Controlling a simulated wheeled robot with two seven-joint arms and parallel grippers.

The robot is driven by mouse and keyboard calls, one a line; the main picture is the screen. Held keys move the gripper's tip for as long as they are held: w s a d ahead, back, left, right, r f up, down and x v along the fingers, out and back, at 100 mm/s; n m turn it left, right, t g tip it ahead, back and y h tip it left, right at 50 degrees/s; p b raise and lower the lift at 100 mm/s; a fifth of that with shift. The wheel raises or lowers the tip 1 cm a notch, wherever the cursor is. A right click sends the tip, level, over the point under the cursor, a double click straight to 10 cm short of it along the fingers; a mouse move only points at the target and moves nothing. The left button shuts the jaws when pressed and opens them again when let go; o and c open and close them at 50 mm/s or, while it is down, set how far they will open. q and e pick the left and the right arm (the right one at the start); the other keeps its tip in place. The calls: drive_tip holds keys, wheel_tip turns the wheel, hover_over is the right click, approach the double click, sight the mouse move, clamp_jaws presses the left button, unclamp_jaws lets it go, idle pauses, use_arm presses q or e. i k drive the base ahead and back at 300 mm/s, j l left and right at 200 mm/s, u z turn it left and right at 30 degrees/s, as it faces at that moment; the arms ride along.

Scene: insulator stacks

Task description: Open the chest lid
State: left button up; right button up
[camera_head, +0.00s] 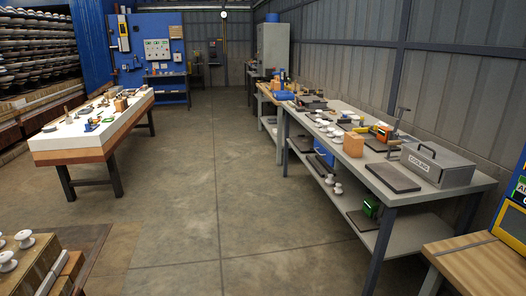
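A grey metal chest (437,164) stands on the long grey workbench at the right. It has a dark handle on top and a label with lettering on its front. Its lid looks shut. A flat dark plate (393,177) lies on the bench just left of the chest. Neither of my grippers is in view.
The grey workbench (425,205) has a lower shelf with a green device (371,206). White insulators, an orange-brown block (353,145) and tools lie on top. A white-topped table (85,137) stands left. A wooden table (480,268) is near right. The middle floor (215,180) is clear.

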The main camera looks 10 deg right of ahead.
sight(428, 159)
drive_tip(key=i+z, duration=0.3)
drive_tip(key=i, duration=0.15)
drive_tip(key=i+z, duration=0.3)
drive_tip(key=i, duration=0.2)
drive_tip(key=i+j+z, duration=0.3)
drive_tip(key=i, duration=0.15)
drive_tip(key=i+j+z, duration=0.3)
drive_tip(key=i+l, duration=0.1)
drive_tip(key=i, duration=0.05)
